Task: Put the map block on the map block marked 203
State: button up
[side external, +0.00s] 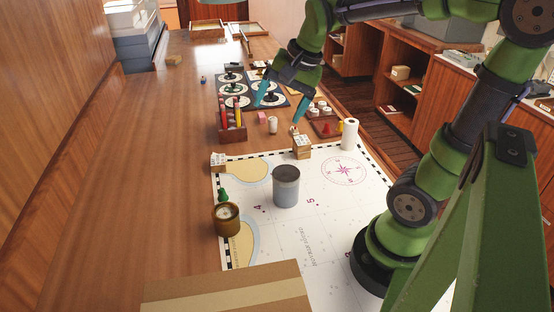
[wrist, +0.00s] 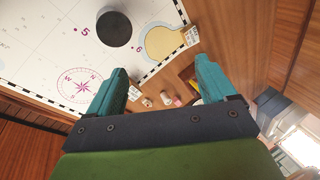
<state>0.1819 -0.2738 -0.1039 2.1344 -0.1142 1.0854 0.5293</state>
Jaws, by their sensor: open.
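A small wooden map block with a white printed face (side external: 218,160) sits at the chart's left edge. It also shows in the wrist view (wrist: 191,36). Another pale wooden block with a printed top (side external: 301,148) stands at the chart's far edge, left of the white roll. In the wrist view a pale block (wrist: 134,93) shows beside one finger, partly hidden. The numbers are too small to read, so I cannot tell which is 203. My gripper (side external: 281,103) is open and empty, above the table beyond the chart. Its two teal fingers (wrist: 160,68) are wide apart in the wrist view.
The chart (side external: 330,215) holds a grey cylinder (side external: 286,187). A brass-coloured pot (side external: 227,219) and green piece stand at its left. A pen box (side external: 232,133), small cup (side external: 272,125), red tray (side external: 322,127) and white roll (side external: 349,134) crowd the area near my gripper. The table's left side is clear.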

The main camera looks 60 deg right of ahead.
jog(key=s+a+n+t+y, duration=0.1)
jog(key=s+a+n+t, duration=0.1)
jog(key=s+a+n, duration=0.5)
jog(key=shift+s+a+n+t, duration=0.3)
jog(key=shift+s+a+n, duration=0.1)
jog(key=shift+a+n, duration=0.9)
